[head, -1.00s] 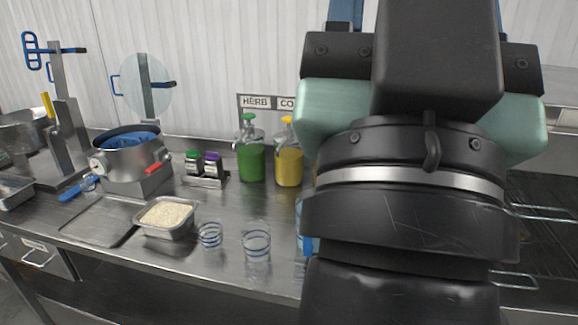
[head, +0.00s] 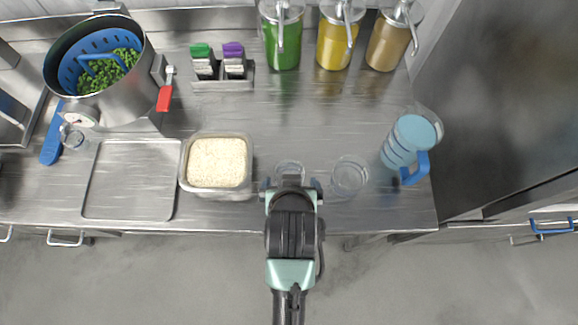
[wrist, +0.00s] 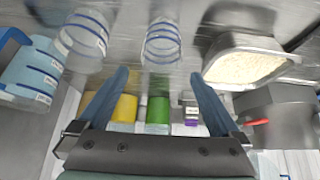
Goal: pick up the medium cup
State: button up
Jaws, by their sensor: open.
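Several clear cups with blue bands are in view. The one beside the rice pan, by size the medium cup (head: 289,168), stands on the steel counter, partly hidden by my gripper (head: 291,186) in the head view. In the wrist view this cup (wrist: 162,44) lies ahead, between the lines of my open, empty fingers (wrist: 160,88), and apart from them. A wider cup (head: 350,175) stands to its right in the head view; it shows at upper left in the wrist view (wrist: 84,42).
A rice pan (head: 186,183) stands close left of the medium cup. A blue-handled jug (head: 410,142) is at the right. A tray (head: 130,212), a pot (head: 135,85), a small cup (head: 73,138) and pump bottles (head: 338,42) stand around. The counter's middle is clear.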

send_near(289, 171)
jog(key=shift+w+d+f, duration=0.15)
jog(key=shift+w+f, duration=0.1)
jog(key=shift+f, duration=0.2)
jog(key=shift+w+d+f, duration=0.1)
jog(key=shift+w+f, duration=0.1)
jog(key=shift+f, duration=0.3)
jog(key=shift+a+p+x, duration=0.2)
jog(key=shift+p+x, duration=0.6)
jog(key=shift+x, duration=2.25)
jog(key=c, duration=1.3)
jog(key=shift+o, duration=0.2)
jog(key=shift+r, duration=0.1)
